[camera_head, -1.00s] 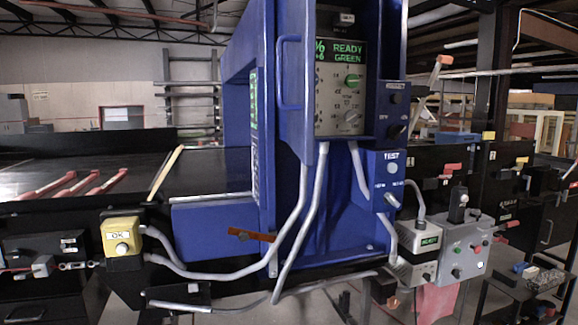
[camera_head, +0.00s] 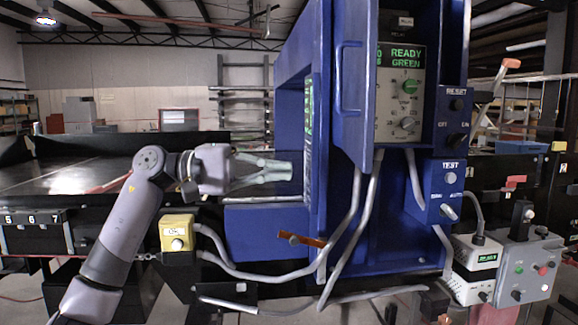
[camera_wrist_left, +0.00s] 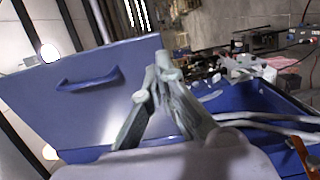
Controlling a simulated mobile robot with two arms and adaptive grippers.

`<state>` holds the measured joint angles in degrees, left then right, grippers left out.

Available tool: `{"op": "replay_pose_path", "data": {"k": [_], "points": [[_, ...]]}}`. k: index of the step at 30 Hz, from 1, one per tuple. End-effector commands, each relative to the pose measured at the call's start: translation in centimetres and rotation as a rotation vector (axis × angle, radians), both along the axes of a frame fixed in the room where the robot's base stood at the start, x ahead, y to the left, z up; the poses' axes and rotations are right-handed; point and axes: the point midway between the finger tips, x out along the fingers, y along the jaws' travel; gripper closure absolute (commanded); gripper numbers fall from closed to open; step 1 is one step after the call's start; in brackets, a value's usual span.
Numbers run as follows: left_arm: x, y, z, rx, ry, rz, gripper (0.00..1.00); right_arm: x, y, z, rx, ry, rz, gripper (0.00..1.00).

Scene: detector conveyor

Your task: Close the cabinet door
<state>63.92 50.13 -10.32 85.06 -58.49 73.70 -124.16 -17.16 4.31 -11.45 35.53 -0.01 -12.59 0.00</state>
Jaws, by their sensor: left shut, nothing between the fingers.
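The blue cabinet door (camera_head: 350,125) stands open in the head view, seen nearly edge-on, with a blue bar handle (camera_head: 341,80). Right of it, the open cabinet shows a control panel (camera_head: 401,95) reading "READY GREEN". My left gripper (camera_head: 287,171) is shut and empty, left of the door and lower than its handle. In the left wrist view the door (camera_wrist_left: 65,115) fills the left side, with its handle (camera_wrist_left: 90,82) facing the camera. The shut fingertips (camera_wrist_left: 167,70) appear in front of the door's right edge; contact cannot be told.
A blue detector arch (camera_head: 305,35) spans the black conveyor (camera_head: 75,177). Grey cables (camera_head: 345,240) hang below the cabinet. A yellow button box (camera_head: 177,232) and an orange lever (camera_head: 300,238) sit low in front. A blue TEST box (camera_head: 447,185) is at the cabinet's lower right.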

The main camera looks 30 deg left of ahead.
Motion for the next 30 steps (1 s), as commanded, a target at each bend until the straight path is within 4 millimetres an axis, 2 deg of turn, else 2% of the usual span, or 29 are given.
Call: {"op": "replay_pose_path", "data": {"k": [1,9,15,21,30], "points": [[0.4,-1.1,0.4,0.000,0.001,-0.004,1.00,0.0,0.0,0.9,0.000,0.000,0.000,1.00],[2.7,-6.4,0.6,-0.005,0.003,-0.004,1.00,0.0,-0.2,3.5,-0.002,0.001,0.000,1.00],[4.0,-9.3,0.4,-0.005,0.003,-0.003,1.00,0.0,-0.4,5.2,-0.005,0.001,0.001,1.00],[4.5,-10.5,0.2,-0.006,0.003,-0.001,1.00,0.0,-0.5,5.8,-0.006,0.001,0.001,1.00],[4.6,-10.6,0.0,-0.006,0.003,-0.001,1.00,0.0,-0.5,5.7,-0.006,0.001,0.001,1.00]]}}
